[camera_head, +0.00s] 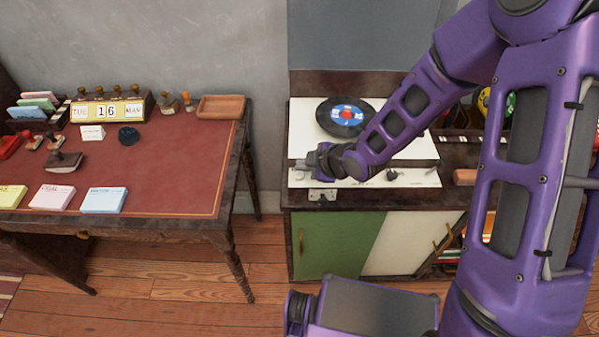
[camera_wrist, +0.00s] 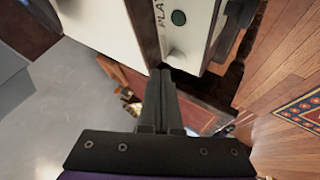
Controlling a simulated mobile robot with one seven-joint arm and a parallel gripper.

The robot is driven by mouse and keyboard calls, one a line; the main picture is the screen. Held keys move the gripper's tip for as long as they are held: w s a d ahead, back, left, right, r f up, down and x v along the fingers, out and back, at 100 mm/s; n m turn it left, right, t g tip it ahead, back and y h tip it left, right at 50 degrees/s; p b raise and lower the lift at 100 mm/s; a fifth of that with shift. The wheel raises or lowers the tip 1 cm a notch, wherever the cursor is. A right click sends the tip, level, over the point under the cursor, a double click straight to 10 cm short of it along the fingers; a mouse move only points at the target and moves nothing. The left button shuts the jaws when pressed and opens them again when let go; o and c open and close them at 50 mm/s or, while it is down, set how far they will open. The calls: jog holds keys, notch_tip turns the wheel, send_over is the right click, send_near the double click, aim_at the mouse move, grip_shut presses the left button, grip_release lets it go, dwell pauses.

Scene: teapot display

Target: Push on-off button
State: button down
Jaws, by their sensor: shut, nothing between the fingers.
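A white record player (camera_head: 365,112) with a black record (camera_head: 345,116) stands on a cabinet. A round dark green button (camera_wrist: 179,17) shows on its white panel in the wrist view, beside letters that seem to begin "PLA". I cannot tell whether this is the on-off button. My gripper (camera_head: 300,164) is over the left front part of the player in the head view. In the wrist view, my gripper (camera_wrist: 160,73) is shut and empty, its fingertips apart from the button in the picture. My arm hides part of the player.
The cabinet has a green door (camera_head: 335,245) and a white door. A red-topped desk (camera_head: 170,170) with stamps, note pads and a wooden tray (camera_head: 221,106) stands to the left, with a gap between. A patterned rug (camera_wrist: 302,113) lies on the wooden floor.

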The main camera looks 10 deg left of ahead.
aim_at(303, 178)
jog(key=shift+f, duration=0.15)
dwell(0.3)
jog(key=shift+f+b, duration=0.4)
jog(key=shift+b, duration=0.2)
jog(key=shift+r, duration=0.15)
jog(key=shift+r+p, duration=0.3)
jog(key=shift+r, duration=0.1)
notch_tip(303, 178, up, 6)
jog(key=p, duration=0.4)
jog(key=shift+p, duration=0.35)
